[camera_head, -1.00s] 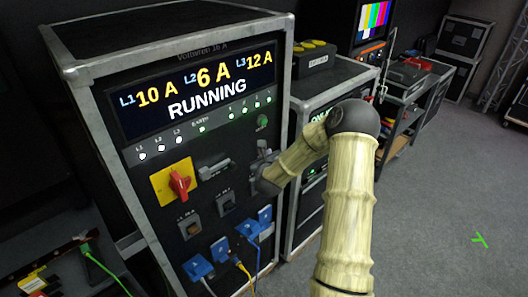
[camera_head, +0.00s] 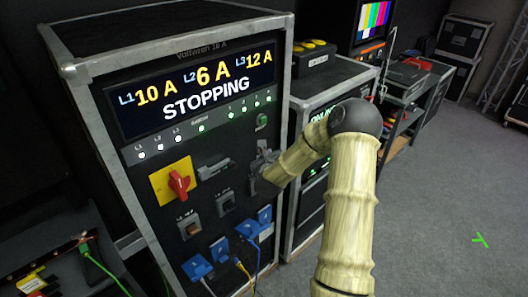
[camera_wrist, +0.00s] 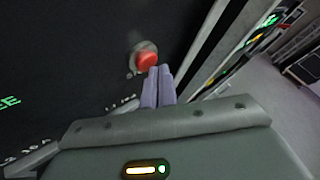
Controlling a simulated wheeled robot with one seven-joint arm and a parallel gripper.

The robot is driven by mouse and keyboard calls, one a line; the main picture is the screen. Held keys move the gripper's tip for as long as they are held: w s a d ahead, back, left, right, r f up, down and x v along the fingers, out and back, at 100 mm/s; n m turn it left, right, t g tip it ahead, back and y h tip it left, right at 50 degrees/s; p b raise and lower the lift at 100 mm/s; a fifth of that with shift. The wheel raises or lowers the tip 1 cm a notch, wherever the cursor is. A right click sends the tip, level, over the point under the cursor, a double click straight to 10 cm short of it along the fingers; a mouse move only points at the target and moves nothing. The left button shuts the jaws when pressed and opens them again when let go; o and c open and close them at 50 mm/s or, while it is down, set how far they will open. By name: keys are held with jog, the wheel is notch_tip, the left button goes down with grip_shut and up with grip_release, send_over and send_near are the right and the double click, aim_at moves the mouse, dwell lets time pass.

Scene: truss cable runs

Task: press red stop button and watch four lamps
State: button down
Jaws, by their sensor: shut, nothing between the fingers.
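The red stop button (camera_wrist: 146,61) shows in the wrist view on a round collar in a dark panel. My gripper's closed fingers (camera_wrist: 160,72) overlap its lower right edge; I cannot tell whether they still touch it. In the head view my gripper (camera_head: 262,166) is at the panel's right side and hides the button. The four small lamps (camera_head: 250,105) in a row at the right under the display look lit green. The display (camera_head: 203,90) reads 10 A, 6 A, 12 A and "STOPPING".
The power rack (camera_head: 110,100) also has a red rotary switch (camera_head: 180,185) on yellow, a green button (camera_head: 262,121), and blue sockets (camera_head: 198,268) with cables. A second rack (camera_head: 330,75) stands close on the right. The grey floor (camera_head: 440,200) at right is open.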

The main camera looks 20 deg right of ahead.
jog(key=shift+s+d, duration=0.15)
jog(key=shift+s, duration=0.3)
jog(key=s, duration=0.1)
jog(key=s+d+b, duration=0.1)
jog(key=s, duration=0.2)
jog(key=shift+s+d, duration=0.35)
jog(key=shift+a, duration=0.1)
dwell(0.7)
